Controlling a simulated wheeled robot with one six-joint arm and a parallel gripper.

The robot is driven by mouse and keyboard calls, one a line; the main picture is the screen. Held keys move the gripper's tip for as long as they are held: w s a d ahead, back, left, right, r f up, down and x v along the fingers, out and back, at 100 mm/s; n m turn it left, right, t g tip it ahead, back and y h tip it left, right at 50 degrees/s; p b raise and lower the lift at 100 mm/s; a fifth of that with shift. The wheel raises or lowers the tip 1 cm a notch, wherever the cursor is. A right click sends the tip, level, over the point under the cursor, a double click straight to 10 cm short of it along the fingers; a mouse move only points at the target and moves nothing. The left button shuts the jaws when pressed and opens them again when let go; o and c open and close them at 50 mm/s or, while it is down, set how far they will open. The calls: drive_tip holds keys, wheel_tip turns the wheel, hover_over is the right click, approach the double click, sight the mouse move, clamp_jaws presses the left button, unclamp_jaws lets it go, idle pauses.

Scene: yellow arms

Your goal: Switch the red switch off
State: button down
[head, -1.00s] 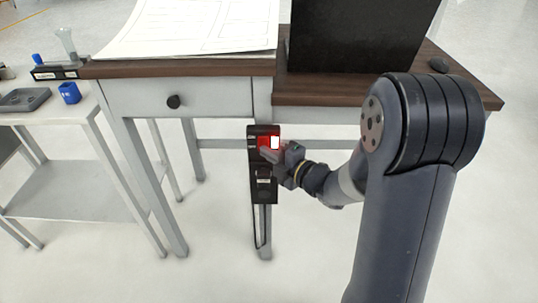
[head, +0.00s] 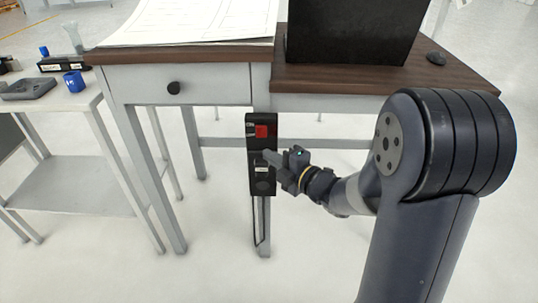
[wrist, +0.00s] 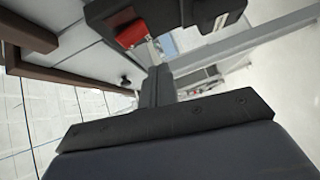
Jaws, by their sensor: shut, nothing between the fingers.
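The red switch (head: 262,131) sits at the top of a black power strip (head: 251,183) fixed upright to the desk leg. It looks plain red, with no bright patch. In the wrist view the red switch (wrist: 131,34) shows at the upper left of the strip, apart from the fingers. My gripper (head: 268,157) is shut and empty. Its tips are in front of the middle of the strip, below the switch. In the wrist view the shut fingers (wrist: 157,84) point up toward the strip. I cannot tell whether the tips touch it.
A wooden desk top (head: 380,78) with a drawer (head: 180,85) is above the strip. A dark box (head: 350,30) and papers (head: 190,22) lie on the desk. A side table (head: 75,185) stands at the left. The floor right of the strip is clear.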

drive_tip(key=f+v, duration=0.1)
drive_tip(key=v, duration=0.6)
drive_tip(key=shift+s+d+f, duration=0.2)
drive_tip(key=shift+s+f, duration=0.1)
drive_tip(key=shift+f, duration=0.05)
